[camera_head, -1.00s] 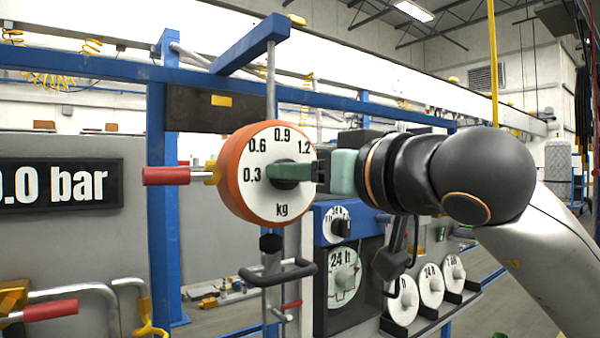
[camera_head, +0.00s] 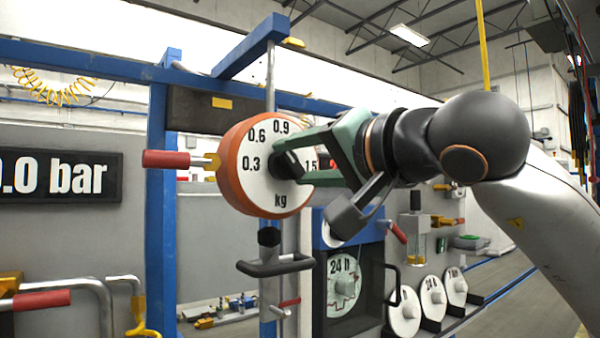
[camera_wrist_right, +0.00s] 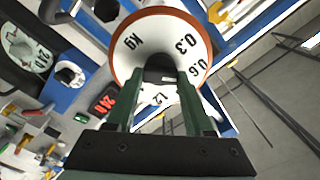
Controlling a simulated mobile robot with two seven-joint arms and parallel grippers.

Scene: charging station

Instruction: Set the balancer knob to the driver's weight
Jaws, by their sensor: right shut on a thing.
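The balancer dial (camera_head: 262,185) has a white face and an orange rim. It shows 0.3, 0.6, 0.9, part of 1.5, and "kg"; my gripper covers the 1.2 area in the head view. The dark knob (camera_head: 286,165) is at its centre. My right gripper (camera_head: 297,162) is shut on the knob, with one green finger above and one below. In the right wrist view the dial (camera_wrist_right: 135,62) lies beyond the gripper (camera_wrist_right: 160,78), with the knob between the fingertips. No pointer can be read clearly. My left gripper is not in view.
A red-handled lever (camera_head: 170,159) stands just left of the dial, and a black handle (camera_head: 276,265) hangs below it. A "24 h" timer panel (camera_head: 343,285) is below right. A pressure display (camera_head: 55,178) is at the left. Blue beams (camera_head: 158,230) frame the dial.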

